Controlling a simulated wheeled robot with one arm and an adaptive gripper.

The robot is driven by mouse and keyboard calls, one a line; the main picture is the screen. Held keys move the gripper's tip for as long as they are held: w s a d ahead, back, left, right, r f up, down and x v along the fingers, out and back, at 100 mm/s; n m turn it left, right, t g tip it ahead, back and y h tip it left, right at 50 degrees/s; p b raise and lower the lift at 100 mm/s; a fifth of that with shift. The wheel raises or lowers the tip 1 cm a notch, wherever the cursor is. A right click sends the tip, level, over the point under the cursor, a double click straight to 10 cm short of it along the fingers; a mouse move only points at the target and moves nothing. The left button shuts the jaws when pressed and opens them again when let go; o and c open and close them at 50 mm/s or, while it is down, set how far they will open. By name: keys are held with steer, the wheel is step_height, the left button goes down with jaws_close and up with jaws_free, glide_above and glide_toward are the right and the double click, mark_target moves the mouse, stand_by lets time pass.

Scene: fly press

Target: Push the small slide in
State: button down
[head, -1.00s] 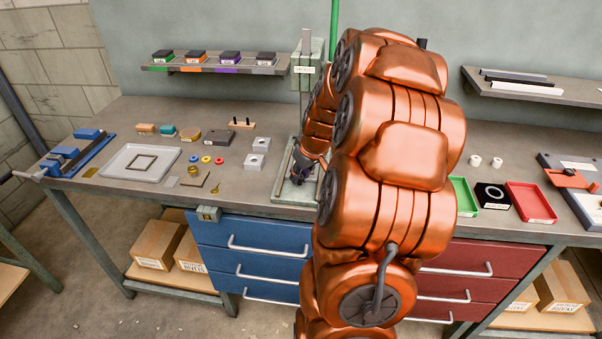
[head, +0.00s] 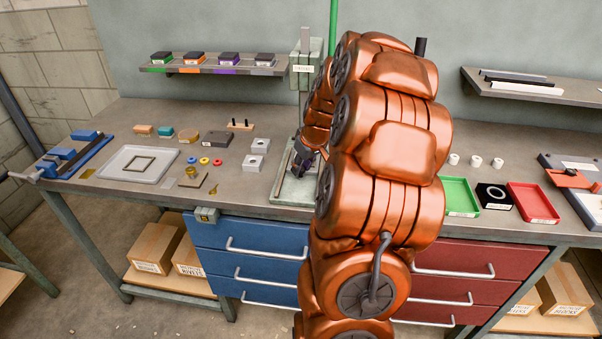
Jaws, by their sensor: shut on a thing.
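The fly press stands at the back middle of the bench, with a pale green head (head: 304,68) and a flat green base (head: 291,190). My gripper (head: 300,170) is low over this base, pointing down and towards the front. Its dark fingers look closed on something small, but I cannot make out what. I cannot pick out the small slide; it is too small to tell or hidden by my gripper and my copper-coloured arm, which also covers the right side of the press.
Two pale blocks (head: 254,163) with holes lie just left of the press base. A white tray (head: 116,170) and small coloured parts lie further left. A green tray (head: 459,196) and a red tray (head: 533,203) are right of my arm. The front bench edge is close.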

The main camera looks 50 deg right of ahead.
steer(key=shift+w+d+r, duration=0.1)
steer(key=shift+d, duration=0.1)
steer(key=c, duration=0.9)
jaws_free()
steer(key=v, duration=1.1)
steer(key=shift+s+r, duration=0.25)
steer(key=shift+r, duration=0.1)
steer(key=shift+a, duration=0.1)
